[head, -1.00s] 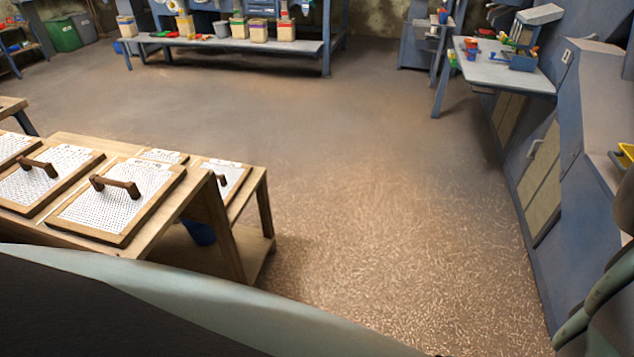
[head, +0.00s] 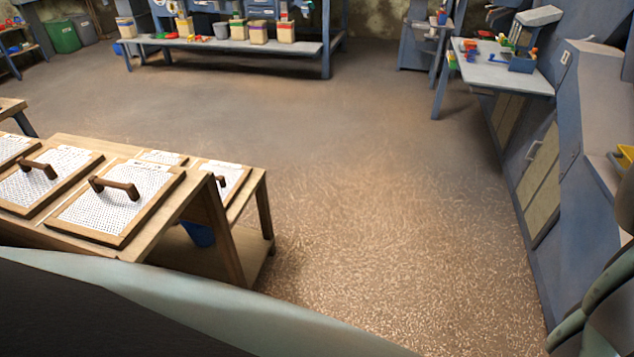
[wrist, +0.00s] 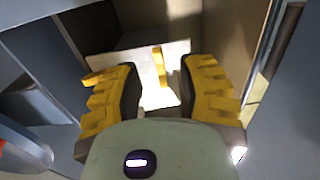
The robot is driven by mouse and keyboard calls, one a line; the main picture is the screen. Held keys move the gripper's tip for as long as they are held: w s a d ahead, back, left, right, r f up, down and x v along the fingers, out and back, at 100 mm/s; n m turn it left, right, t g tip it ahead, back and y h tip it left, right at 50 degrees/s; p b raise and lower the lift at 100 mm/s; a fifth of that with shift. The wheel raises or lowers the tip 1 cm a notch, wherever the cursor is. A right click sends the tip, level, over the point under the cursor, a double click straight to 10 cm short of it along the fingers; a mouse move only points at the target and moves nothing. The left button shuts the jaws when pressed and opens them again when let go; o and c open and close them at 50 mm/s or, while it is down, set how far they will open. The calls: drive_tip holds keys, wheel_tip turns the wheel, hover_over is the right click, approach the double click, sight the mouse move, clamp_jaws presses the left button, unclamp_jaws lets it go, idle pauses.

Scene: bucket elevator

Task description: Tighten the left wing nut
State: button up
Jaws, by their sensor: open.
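In the wrist view my gripper (wrist: 161,84) is open, its two yellow ridged fingers wide apart. A narrow, upright yellow piece (wrist: 159,65) shows between and beyond the fingertips, in front of a bright white patch. It may be a wing nut, but I cannot tell which one, and its lower part is hard to make out. The fingers appear apart from it.
Grey-blue panels (wrist: 278,128) lie close on the wrist view's right side. A wooden bench (head: 225,235) with screened frames stands left. The middle floor is clear.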

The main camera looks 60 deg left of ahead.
drive_tip(key=v, duration=0.6)
drive_tip(key=shift+a, duration=0.1)
idle(0.6)
